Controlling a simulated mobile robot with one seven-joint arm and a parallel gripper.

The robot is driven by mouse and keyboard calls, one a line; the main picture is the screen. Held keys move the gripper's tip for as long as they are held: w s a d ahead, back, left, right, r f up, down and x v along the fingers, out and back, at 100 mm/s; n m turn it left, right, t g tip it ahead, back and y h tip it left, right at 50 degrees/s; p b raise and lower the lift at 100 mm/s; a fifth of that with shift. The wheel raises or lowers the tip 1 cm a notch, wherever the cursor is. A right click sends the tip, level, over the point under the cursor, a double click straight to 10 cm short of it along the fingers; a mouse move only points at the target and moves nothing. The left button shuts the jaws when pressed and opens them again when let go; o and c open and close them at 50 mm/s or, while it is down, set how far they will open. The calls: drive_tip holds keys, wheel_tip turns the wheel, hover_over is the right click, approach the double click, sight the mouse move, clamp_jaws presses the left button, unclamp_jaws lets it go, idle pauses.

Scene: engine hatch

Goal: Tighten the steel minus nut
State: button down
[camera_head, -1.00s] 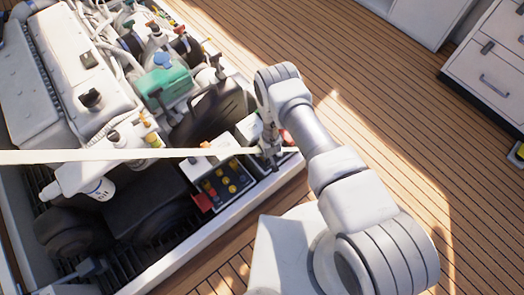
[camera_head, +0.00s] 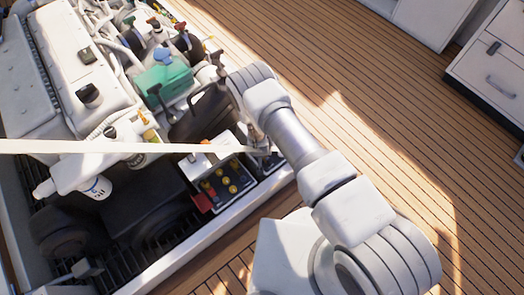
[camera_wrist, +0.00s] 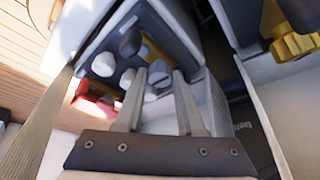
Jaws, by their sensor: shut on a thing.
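In the wrist view, a grey box top carries several rounded grey, steel-looking nuts (camera_wrist: 130,42). My gripper (camera_wrist: 160,73) has its two fingers on either side of one steel nut (camera_wrist: 159,76) and is shut on it. No minus mark is readable, so I cannot tell from a label which nut it is. In the head view, my gripper (camera_head: 259,143) is at the right edge of the engine bay, over a small box beside the box with yellow nuts (camera_head: 228,180). My wrist hides most of the held nut there.
A red piece (camera_head: 203,203) sits at the left end of the yellow-nut box. A pale bar (camera_head: 100,147) crosses the bay up to near my gripper. The wooden deck (camera_head: 400,110) at the right is clear.

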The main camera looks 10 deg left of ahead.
drive_tip(key=c, duration=0.5)
unclamp_jaws()
drive_tip(key=p+v, duration=0.7)
drive_tip(key=v, duration=1)
drive_tip(key=shift+s+r, duration=0.15)
